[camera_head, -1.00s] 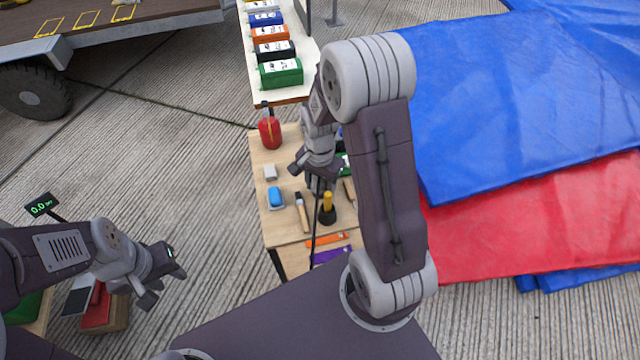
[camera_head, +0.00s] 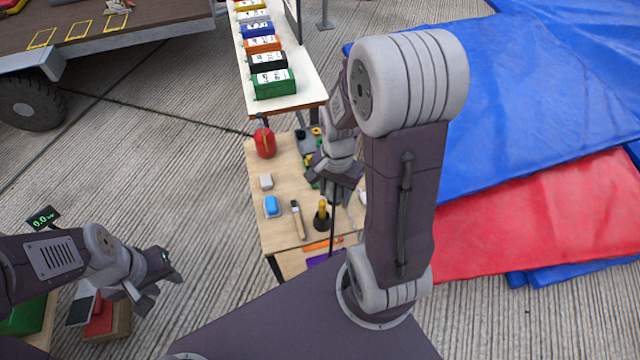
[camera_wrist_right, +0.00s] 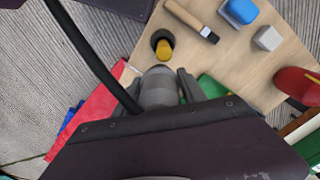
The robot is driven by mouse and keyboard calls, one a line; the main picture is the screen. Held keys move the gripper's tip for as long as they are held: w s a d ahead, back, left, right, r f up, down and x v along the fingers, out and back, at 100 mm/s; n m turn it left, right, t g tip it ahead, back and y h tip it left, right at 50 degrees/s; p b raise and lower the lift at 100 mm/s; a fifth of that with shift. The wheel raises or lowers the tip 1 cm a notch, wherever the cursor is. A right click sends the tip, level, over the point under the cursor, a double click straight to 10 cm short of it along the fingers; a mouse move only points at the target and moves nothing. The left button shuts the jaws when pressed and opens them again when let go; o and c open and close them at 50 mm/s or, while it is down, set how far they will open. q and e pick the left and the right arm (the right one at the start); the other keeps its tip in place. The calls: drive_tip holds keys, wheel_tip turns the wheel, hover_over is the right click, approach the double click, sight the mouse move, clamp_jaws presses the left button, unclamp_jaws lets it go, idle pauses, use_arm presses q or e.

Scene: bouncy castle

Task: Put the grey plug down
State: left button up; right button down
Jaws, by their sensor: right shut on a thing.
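The grey plug (camera_wrist_right: 158,88) is a ribbed grey cylinder between the fingers of my right gripper (camera_wrist_right: 160,92) in the right wrist view. The gripper is shut on it, over the wooden table (camera_wrist_right: 250,85). In the head view my right gripper (camera_head: 333,188) is above the right part of the table (camera_head: 283,238); the plug is hard to make out there. I cannot tell how high the plug is above the wood. My left gripper (camera_head: 163,287) is open and empty, off to the left, away from the table.
On the table are a red rounded thing (camera_head: 264,143), a light grey block (camera_head: 266,181), a blue block (camera_head: 272,206), a brush (camera_head: 298,220) and a black, yellow-handled tool (camera_head: 321,214). A bench with several coloured boxes (camera_head: 273,84) stands behind. Blue and red sheets (camera_head: 530,215) lie right.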

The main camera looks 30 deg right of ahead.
drive_tip(key=shift+s+d+r+p, duration=0.25)
drive_tip(key=shift+s+r, duration=0.2)
drive_tip(key=shift+s, duration=0.3)
drive_tip(key=shift+s+d+r+p, duration=0.15)
drive_tip(key=shift+s+d+r, duration=0.1)
drive_tip(key=shift+s+r, duration=0.4)
drive_tip(key=shift+s+d+r+p, duration=0.2)
drive_tip(key=shift+s+d+r, duration=0.1)
drive_tip(key=shift+s, duration=0.55)
